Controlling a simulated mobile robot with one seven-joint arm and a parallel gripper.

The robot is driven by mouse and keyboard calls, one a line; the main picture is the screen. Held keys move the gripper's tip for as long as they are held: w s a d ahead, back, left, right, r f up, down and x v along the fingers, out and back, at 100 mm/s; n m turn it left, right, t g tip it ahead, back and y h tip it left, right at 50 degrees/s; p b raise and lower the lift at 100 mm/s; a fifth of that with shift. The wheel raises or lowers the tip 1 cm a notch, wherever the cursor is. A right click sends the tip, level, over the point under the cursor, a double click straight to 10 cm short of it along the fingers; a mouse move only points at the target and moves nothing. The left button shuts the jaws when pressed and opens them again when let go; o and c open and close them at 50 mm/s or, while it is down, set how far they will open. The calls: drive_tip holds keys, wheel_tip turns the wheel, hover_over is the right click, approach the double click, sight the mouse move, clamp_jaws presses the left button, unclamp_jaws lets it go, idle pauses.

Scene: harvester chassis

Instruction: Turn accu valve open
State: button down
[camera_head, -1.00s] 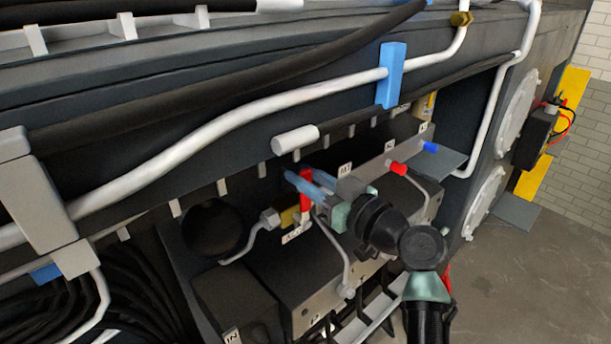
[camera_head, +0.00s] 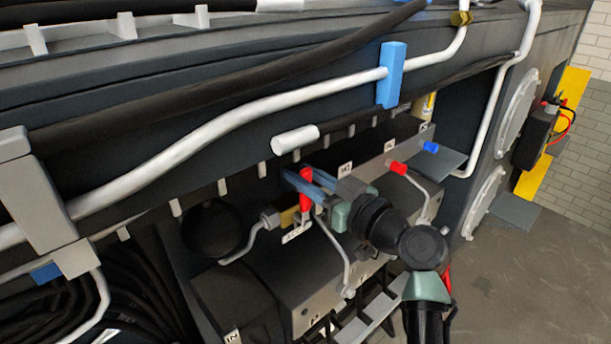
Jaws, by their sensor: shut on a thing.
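My gripper (camera_head: 296,181) has blue fingers that reach in from the right, one on each side of the upper part of the red handle. It is shut on the handle. The fingers partly hide the handle's upper end. The handle stands nearly upright, slightly tilted.
A grey pipe and fitting (camera_head: 268,220) lie left of the valve, beside a black sphere (camera_head: 211,228). A red cap (camera_head: 397,167) and a blue cap (camera_head: 431,146) project to the right. A white cylinder (camera_head: 295,139) hangs just above my fingers. Open floor lies at right.

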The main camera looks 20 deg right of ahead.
drive_tip(key=shift+f+b, duration=0.1)
drive_tip(key=shift+b, duration=0.25)
drive_tip(key=s+a+f+n+b, duration=0.3)
drive_tip(key=a+f+n+b, duration=0.6)
drive_tip(key=n+b, duration=0.9)
drive_tip(key=shift+s+a+f+b, duration=0.3)
drive_tip(key=shift+f+b, duration=0.4)
drive_tip(key=shift+b, duration=7.8)
drive_tip(key=c, duration=0.7)
unclamp_jaws()
drive_tip(key=shift+o, duration=0.2)
drive_tip(key=b+v, duration=0.1)
drive_tip(key=v, duration=1.2)
